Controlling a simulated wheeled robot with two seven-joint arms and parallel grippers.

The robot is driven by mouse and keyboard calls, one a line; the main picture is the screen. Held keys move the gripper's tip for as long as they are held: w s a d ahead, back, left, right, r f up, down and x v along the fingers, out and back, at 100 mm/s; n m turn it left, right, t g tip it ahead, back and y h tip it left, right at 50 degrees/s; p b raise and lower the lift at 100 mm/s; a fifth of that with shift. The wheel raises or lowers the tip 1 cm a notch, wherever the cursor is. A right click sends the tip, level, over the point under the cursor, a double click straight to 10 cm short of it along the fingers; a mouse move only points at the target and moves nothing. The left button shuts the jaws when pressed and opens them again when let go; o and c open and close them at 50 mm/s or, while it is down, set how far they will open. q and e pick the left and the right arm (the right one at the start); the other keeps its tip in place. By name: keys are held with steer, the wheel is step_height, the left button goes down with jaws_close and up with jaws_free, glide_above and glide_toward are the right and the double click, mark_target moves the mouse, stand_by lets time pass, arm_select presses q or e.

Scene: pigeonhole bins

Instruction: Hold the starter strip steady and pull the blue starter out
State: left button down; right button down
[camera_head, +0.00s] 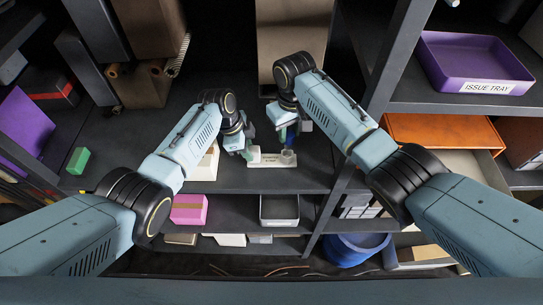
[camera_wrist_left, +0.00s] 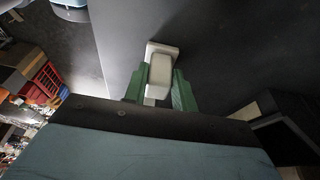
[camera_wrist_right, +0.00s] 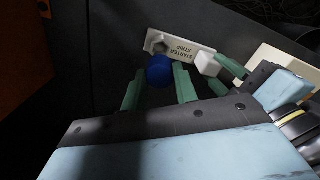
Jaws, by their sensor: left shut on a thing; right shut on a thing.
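The white starter strip (camera_head: 268,159) lies on the middle shelf; its printed label shows in the right wrist view (camera_wrist_right: 184,50). My left gripper (camera_head: 244,152) is shut on the white block at the strip's left end, with one green finger on each side of this block (camera_wrist_left: 160,76). My right gripper (camera_head: 283,131) is shut on the blue starter (camera_wrist_right: 159,70), which sits between its green fingers (camera_wrist_right: 158,90). The starter looks raised off the strip, and a dark socket opening (camera_wrist_right: 157,45) shows behind it. The starter is mostly hidden by the fingers in the head view.
A pink box (camera_head: 189,209) and a grey tray (camera_head: 280,209) stand on the shelf below. A green block (camera_head: 78,161) lies at the left. A purple issue tray (camera_head: 473,63) stands on the upper right shelf. An upright divider (camera_head: 385,70) stands close to my right arm.

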arm_select(q)
steer(key=c, duration=1.1)
jaws_free()
steer(key=shift+o, duration=0.2)
steer(key=v, duration=1.2)
